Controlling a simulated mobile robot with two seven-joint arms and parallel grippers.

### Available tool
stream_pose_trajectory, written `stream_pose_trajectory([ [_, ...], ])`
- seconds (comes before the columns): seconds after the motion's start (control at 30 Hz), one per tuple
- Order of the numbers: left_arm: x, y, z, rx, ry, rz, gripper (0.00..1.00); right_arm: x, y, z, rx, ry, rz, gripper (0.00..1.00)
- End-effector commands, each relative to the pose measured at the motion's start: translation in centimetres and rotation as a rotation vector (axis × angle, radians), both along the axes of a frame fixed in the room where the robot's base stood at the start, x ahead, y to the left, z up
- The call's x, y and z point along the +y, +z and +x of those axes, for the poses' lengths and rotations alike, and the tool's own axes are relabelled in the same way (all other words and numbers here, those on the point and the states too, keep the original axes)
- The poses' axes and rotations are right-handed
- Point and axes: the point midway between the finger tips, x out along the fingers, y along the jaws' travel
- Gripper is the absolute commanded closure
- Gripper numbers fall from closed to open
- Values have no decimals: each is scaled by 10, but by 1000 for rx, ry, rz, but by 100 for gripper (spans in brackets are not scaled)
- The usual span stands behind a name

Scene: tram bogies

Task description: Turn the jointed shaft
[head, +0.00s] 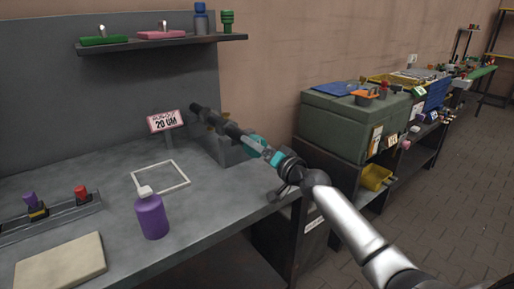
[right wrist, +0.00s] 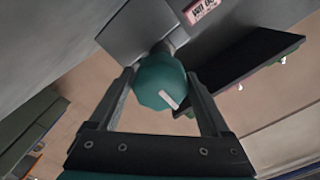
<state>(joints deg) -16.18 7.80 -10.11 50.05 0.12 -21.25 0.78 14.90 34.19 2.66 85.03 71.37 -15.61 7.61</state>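The jointed shaft (head: 228,126) is dark and slants down to the right from a grey block at the table's back right. A teal knob (head: 255,142) is at its near end. In the right wrist view the knob (right wrist: 158,84) is round and teal with a white mark, and it lies between the fingers of my right gripper (right wrist: 161,76). The fingers are spread, one on each side of the knob, with gaps lower down; I cannot tell whether the tips touch it. In the head view this gripper (head: 265,151) points along the shaft. My left gripper is not in view.
On the table (head: 225,225) are a purple bottle (head: 151,216), a white square frame (head: 183,178), a pink sign (head: 165,122) and a beige slab (head: 60,263). A shelf (head: 165,45) hangs above. A green chest (head: 350,118) stands to the right.

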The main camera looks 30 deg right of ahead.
Motion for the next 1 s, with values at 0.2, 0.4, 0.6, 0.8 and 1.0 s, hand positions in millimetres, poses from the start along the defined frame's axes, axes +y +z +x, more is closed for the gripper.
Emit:
stream_pose_trajectory([
  [0.2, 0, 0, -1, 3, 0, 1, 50, 0, 0, 0, -1, -1, -1, 0],
  [0.4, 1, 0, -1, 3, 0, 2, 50, 0, 1, -1, -2, -1, -1, 0],
  [0.6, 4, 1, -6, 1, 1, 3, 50, -1, 0, -13, 1, -1, -2, 0],
  [0.8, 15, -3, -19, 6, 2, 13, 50, -3, 0, -39, 2, -1, -3, 0],
  [1.0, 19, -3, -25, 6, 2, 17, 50, -6, -1, -65, 2, -1, -2, 0],
])
